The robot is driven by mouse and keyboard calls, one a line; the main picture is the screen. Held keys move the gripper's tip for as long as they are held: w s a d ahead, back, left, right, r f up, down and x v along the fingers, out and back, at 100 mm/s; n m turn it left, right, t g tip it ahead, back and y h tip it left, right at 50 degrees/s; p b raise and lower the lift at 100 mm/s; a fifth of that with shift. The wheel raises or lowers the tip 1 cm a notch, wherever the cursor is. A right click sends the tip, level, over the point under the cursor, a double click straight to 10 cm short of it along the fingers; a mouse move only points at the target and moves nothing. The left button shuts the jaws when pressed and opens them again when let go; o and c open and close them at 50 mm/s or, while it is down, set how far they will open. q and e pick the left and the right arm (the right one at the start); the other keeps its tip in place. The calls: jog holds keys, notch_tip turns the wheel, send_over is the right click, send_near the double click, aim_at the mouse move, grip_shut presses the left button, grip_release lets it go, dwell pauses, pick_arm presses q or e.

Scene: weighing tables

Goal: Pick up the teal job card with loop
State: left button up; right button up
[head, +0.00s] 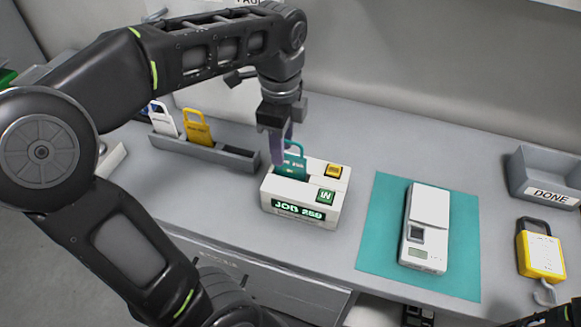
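The teal job card with loop (294,167) stands upright in the slot of a white box whose display reads JOB 259 (298,208). Its loop shows at the top. My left gripper (281,158) points down right at the card's loop, its purple-grey fingers overlapping the loop's left side. The fingers line up one behind the other from this view, so I cannot tell whether they are open or shut on the loop. Only a dark piece of my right arm shows in the bottom right corner; its gripper is not visible.
A grey rack (205,150) behind on the left holds a white card (163,119) and a yellow card (197,128). A white scale (428,222) sits on a teal mat (376,245). A grey DONE tray (540,183) and a yellow tagged item (541,252) are at the right.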

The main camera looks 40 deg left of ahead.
aim_at(290, 165)
pick_arm(q)
jog(key=shift+w+f+p, duration=0.1)
jog(key=shift+f+p, duration=0.45)
jog(key=shift+f, duration=2.05)
grip_shut()
